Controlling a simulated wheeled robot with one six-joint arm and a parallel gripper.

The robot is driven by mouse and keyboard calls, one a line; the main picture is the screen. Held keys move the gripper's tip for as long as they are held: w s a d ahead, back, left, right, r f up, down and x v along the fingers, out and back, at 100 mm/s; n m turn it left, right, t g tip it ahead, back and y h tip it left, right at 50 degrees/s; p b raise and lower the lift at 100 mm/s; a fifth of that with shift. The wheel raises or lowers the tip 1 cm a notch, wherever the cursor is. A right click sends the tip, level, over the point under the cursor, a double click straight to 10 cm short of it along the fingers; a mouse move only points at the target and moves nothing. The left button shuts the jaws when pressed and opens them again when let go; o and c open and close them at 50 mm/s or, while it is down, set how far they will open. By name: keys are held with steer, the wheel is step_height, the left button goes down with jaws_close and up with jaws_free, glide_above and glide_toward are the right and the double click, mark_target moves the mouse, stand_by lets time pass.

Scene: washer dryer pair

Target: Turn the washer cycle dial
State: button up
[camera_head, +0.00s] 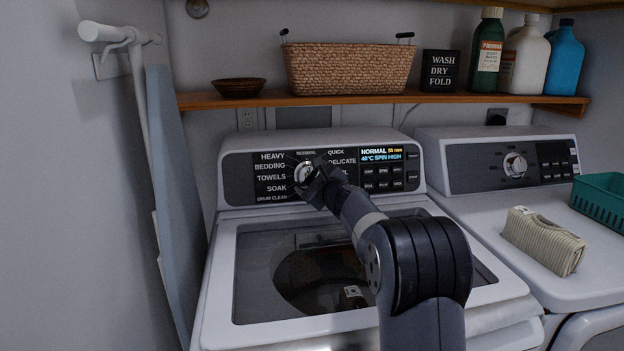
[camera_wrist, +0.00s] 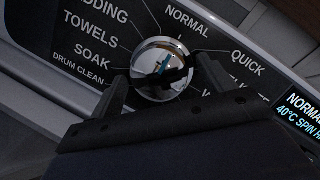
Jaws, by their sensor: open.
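The washer (camera_head: 215,300) stands in the middle of the head view, with a dark control panel at its back. Its round chrome cycle dial (camera_head: 303,172) is partly hidden by my gripper (camera_head: 314,181). The wrist view shows the dial (camera_wrist: 161,68) close up, with labels such as NORMAL, QUICK, TOWELS and SOAK around it. My gripper (camera_wrist: 160,88) is open, with one finger on each side of the dial's lower part. I cannot tell whether the fingers touch it. The display (camera_head: 381,155) reads NORMAL, 40°C SPIN HIGH.
A dryer (camera_head: 470,205) stands to the right, with a folded towel (camera_head: 543,241) and a green basket (camera_head: 602,199) on top. A wooden shelf (camera_head: 380,97) above holds a wicker basket (camera_head: 348,68) and several bottles. An ironing board (camera_head: 175,190) leans at the left.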

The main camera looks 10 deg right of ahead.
steer(key=b+v, duration=0.2)
steer(key=v, duration=0.9)
steer(key=shift+b, duration=0.35)
steer(key=shift+w, duration=0.2)
steer(key=p+x, duration=0.2)
steer(key=x, duration=0.8)
steer(key=shift+w+p, duration=0.1)
steer(key=shift+p, duration=0.25)
steer(key=shift+w+a, duration=0.1)
steer(key=shift+w, duration=0.15)
steer(key=shift+s, duration=0.15)
